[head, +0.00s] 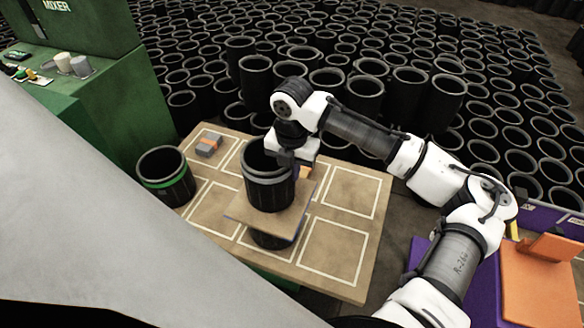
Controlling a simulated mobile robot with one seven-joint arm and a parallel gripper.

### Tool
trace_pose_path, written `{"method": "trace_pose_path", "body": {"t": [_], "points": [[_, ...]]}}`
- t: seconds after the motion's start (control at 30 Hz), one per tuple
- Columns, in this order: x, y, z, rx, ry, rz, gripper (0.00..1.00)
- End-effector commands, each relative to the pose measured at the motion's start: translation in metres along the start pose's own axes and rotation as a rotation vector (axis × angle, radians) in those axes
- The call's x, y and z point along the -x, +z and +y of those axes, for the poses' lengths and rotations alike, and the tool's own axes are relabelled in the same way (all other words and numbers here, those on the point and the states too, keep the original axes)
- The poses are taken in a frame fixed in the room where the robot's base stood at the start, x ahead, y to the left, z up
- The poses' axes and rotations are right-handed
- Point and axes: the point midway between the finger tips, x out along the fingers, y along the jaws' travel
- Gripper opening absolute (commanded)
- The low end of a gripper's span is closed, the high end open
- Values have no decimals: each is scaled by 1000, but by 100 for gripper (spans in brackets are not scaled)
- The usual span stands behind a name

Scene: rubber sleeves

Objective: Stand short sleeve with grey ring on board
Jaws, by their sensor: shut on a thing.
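A black sleeve (270,192) with a greyish rim is upright over a small square wooden board (295,213), near the middle of the table. I cannot tell whether its base touches the board. My gripper (297,162) is at the sleeve's upper right side and shut on it; the fingertips are partly hidden. The board rests on top of another black sleeve (272,240), which shows only in part below it. A black sleeve with a green ring (168,180) stands apart at the table's left edge.
The wooden table (230,226) has white outlined squares; those at right and front right are bare. A small grey and orange block (209,145) lies at the back left. A green machine (110,105) stands left, and many black sleeves (410,88) fill the floor behind.

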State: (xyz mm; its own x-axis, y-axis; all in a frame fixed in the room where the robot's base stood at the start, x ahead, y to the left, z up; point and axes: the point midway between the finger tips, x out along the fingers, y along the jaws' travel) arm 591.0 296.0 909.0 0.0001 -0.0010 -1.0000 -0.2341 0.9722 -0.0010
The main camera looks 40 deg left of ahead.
Motion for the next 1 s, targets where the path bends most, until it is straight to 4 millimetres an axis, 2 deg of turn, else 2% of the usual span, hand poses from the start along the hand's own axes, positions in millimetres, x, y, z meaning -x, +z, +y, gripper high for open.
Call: {"method": "trace_pose_path", "body": {"t": [0.77, 0.8, 0.9, 0.97, 1.0], "points": [[-12, 0, 0, -1, 3, -2, 0], [-13, 0, 0, -1, 1, 0, 10], [-13, 0, 0, -1, 1, 0, 23], [-13, 0, 0, -1, 1, 0, 29], [-13, 0, 0, -1, 1, 0, 29]]}}
